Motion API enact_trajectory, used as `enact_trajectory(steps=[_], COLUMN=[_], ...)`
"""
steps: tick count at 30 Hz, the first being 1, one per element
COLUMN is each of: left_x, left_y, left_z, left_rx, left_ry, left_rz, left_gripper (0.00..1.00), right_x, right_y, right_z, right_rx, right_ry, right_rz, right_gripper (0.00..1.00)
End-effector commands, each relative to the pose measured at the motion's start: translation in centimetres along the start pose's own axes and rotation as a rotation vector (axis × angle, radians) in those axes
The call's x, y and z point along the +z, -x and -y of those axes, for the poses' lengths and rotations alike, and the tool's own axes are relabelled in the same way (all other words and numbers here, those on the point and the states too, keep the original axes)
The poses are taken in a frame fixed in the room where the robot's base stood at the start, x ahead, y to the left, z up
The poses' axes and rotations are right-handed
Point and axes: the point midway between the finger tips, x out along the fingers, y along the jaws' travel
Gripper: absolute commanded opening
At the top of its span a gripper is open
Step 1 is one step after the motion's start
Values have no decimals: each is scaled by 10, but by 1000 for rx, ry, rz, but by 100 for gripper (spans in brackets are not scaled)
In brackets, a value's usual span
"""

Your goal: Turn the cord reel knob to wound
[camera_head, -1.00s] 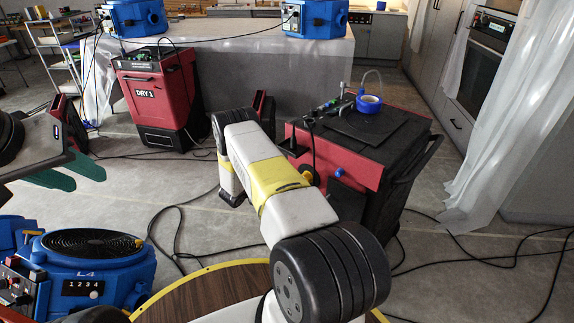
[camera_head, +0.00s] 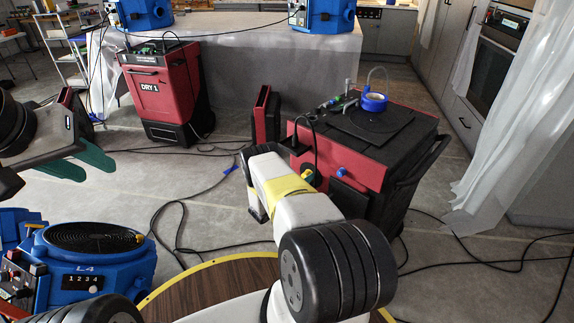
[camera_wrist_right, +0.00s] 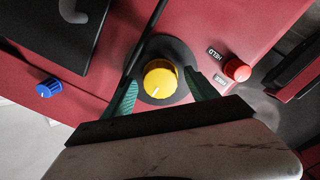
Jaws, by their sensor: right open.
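A yellow knob (camera_wrist_right: 160,80) with a pale pointer line sits on a dark round plate on the front of the red and black machine (camera_head: 345,155). It also shows in the head view (camera_head: 308,175), partly covered. My right gripper (camera_wrist_right: 160,84) is open, its green fingers on either side of the knob; I cannot tell whether they touch it. A label beside the red button (camera_wrist_right: 237,70) appears to read HELD; a second label below is too small to read. My left gripper (camera_head: 82,160) is open and empty at the left, above the floor.
A blue knob (camera_wrist_right: 50,88) is on the same red panel. A red DRY 1 machine (camera_head: 160,95) stands behind and a blue L4 fan (camera_head: 95,255) at lower left. Black cords (camera_head: 180,215) lie on the floor. A translucent curtain (camera_head: 505,150) hangs at right.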

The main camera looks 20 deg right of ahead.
Motion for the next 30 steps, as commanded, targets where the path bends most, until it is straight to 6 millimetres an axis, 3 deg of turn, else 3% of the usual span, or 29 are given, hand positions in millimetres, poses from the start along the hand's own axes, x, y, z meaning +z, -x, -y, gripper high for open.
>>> enact_trajectory(steps=[8,15,18,30], left_x=[0,0,0,0], left_y=[0,0,0,0], left_z=[0,0,0,0], left_rx=[0,0,0,0], left_ry=[0,0,0,0], left_rz=[0,0,0,0], left_gripper=[36,36,36,36], right_x=[0,0,0,0], right_y=[-2,-2,-2,-1], right_z=[0,0,0,1], right_rx=[-1,-1,-1,-3], right_ry=[1,0,0,-94], right_rz=[-1,0,0,0], right_gripper=[67,20,5,5])
